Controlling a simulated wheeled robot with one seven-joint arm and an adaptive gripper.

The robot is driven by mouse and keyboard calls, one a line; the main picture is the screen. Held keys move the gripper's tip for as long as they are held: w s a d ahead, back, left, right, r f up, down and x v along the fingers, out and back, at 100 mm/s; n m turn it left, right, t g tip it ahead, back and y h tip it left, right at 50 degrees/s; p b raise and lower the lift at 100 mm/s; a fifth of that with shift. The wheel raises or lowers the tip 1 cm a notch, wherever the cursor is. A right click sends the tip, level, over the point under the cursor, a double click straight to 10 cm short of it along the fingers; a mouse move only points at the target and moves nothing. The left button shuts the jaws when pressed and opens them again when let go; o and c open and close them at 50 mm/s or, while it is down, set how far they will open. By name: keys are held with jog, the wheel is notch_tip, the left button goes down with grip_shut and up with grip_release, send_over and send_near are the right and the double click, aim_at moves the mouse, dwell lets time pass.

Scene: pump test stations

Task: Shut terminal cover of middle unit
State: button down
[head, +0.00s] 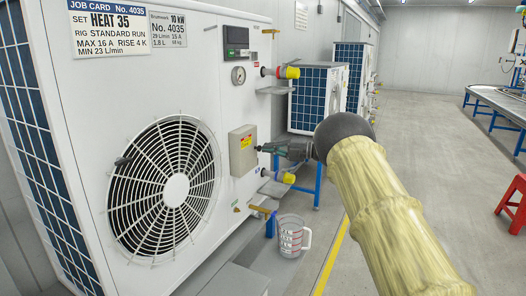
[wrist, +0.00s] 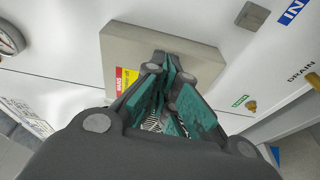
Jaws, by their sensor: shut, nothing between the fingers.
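The near white pump unit (head: 90,130) has a big round fan grille. A beige terminal box (head: 240,160) with a yellow label sits on its front, right of the fan. Its cover appears to lie flat over the box; whether it is fully seated I cannot tell. My gripper (head: 262,149) is shut and empty, fingertips at the box's right side. In the wrist view the box (wrist: 118,55) shows its red and yellow label, and my fingertips (wrist: 168,62) overlap its right part. Contact cannot be told.
A pressure gauge (head: 238,76) and yellow-capped pipe fittings (head: 290,73) stick out near the box. A measuring jug (head: 291,236) stands on the floor below. More units (head: 318,98) stand behind. A red stool (head: 512,208) and a conveyor (head: 500,105) are at right; the floor between is clear.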

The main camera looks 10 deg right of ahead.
jog(key=shift+w, duration=0.1)
jog(key=shift+d, duration=0.1)
dwell(0.4)
jog(key=w+d+b, duration=0.1)
jog(key=w+d, duration=0.1)
jog(key=d, duration=0.9)
jog(key=shift+w+d, duration=0.2)
jog(key=shift+w, duration=0.1)
dwell(0.4)
jog(key=shift+r, duration=0.1)
